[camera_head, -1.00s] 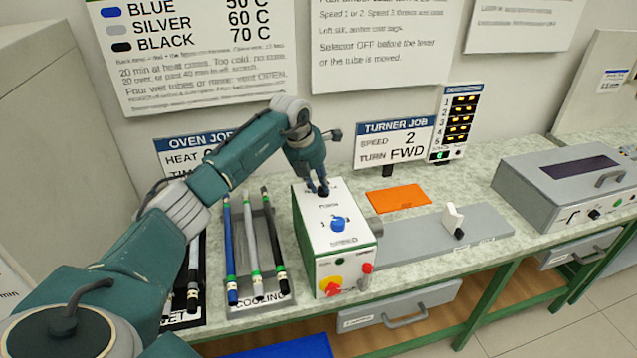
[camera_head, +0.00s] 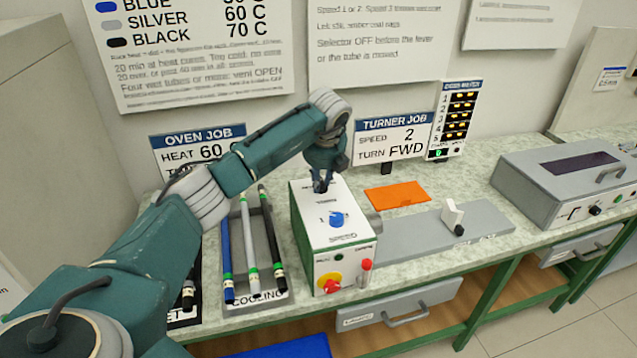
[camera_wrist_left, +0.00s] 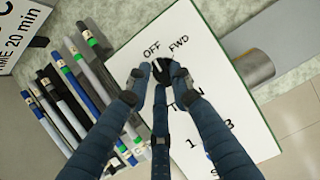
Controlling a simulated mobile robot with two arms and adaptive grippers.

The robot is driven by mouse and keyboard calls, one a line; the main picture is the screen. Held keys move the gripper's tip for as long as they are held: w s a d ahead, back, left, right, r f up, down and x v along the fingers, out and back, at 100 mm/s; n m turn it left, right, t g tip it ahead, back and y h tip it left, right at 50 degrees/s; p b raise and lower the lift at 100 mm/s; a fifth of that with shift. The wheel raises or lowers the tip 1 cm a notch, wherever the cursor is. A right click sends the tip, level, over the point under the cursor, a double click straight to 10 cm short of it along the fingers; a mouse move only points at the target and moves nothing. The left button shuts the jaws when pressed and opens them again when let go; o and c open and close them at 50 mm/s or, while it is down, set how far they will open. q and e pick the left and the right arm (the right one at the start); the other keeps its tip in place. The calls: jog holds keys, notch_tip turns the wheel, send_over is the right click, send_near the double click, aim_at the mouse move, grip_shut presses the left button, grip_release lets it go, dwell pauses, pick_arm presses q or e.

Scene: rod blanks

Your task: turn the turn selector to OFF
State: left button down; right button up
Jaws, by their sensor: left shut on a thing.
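The turner's control box (camera_head: 325,262) is white on top and stands mid-bench. My left gripper (camera_head: 321,188) is at the far end of its top, shut on the turn selector. My right gripper is not in view.
The blue speed knob (camera_head: 337,220) sits nearer on the same panel. A red button on yellow (camera_head: 330,282) and a red-tipped lever (camera_head: 365,266) are at the front. A cooling rack (camera_head: 287,298) with several rods stands left. An orange plate (camera_head: 397,196) lies right.

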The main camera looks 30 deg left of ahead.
pick_arm(q)
jog(key=shift+w+r+n, duration=0.3)
jog(key=shift+r+n, duration=0.15)
jog(key=shift+n, duration=0.25)
jog(key=c, duration=1.8)
grip_release()
jog(key=shift+o, duration=1.1)
jog(key=shift+f, duration=0.25)
jog(key=v, duration=1.2)
jog(key=shift+d, duration=0.25)
jog(key=shift+w, duration=0.1)
